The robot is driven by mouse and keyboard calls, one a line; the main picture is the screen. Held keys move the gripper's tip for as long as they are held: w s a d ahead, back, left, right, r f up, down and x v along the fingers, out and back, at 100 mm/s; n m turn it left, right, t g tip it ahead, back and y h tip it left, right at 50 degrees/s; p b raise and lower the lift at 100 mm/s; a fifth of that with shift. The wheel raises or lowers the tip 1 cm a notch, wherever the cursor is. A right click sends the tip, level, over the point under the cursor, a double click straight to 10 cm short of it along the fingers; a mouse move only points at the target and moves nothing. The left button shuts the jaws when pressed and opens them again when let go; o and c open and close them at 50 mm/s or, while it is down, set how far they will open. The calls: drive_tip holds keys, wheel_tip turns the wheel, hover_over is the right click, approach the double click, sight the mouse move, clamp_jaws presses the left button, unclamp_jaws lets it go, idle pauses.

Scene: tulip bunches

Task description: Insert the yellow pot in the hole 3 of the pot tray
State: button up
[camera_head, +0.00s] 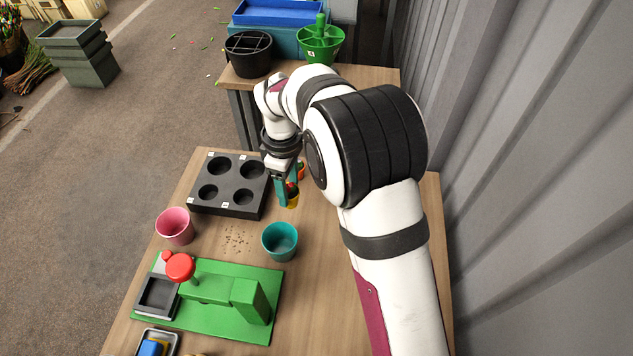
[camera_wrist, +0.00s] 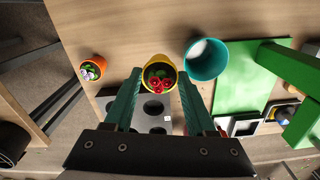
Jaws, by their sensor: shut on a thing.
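The yellow pot (camera_head: 293,201) holds a plant with red blooms and is between the teal fingers of my gripper (camera_head: 284,190). In the wrist view the yellow pot (camera_wrist: 147,66) shows at the fingertips of my gripper (camera_wrist: 159,78), which is shut on it. How high it is above the table is hard to tell. The black pot tray (camera_head: 225,208) lies just left of the gripper in the head view, with its round holes empty. Small white labels mark the holes, but their numbers are too small to read. The tray (camera_wrist: 143,125) is partly hidden behind the gripper in the wrist view.
An orange pot (camera_wrist: 93,68) with a pale flower stands near the gripper, mostly hidden in the head view. A teal pot (camera_head: 280,242) and a pink pot (camera_head: 174,227) stand nearer the front. A green stand (camera_head: 215,298) with a red knob fills the front. Brown crumbs lie between the pots.

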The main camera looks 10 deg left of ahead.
drive_tip(key=shift+s+a+f+n, duration=0.1)
drive_tip(key=shift+a+f+n, duration=0.25)
drive_tip(key=shift+a+n, duration=0.55)
drive_tip(key=f, duration=0.7)
drive_tip(key=shift+d+f, duration=0.15)
drive_tip(key=shift+d, duration=0.05)
drive_tip(key=o, duration=1.4)
drive_tip(key=shift+o, duration=0.2)
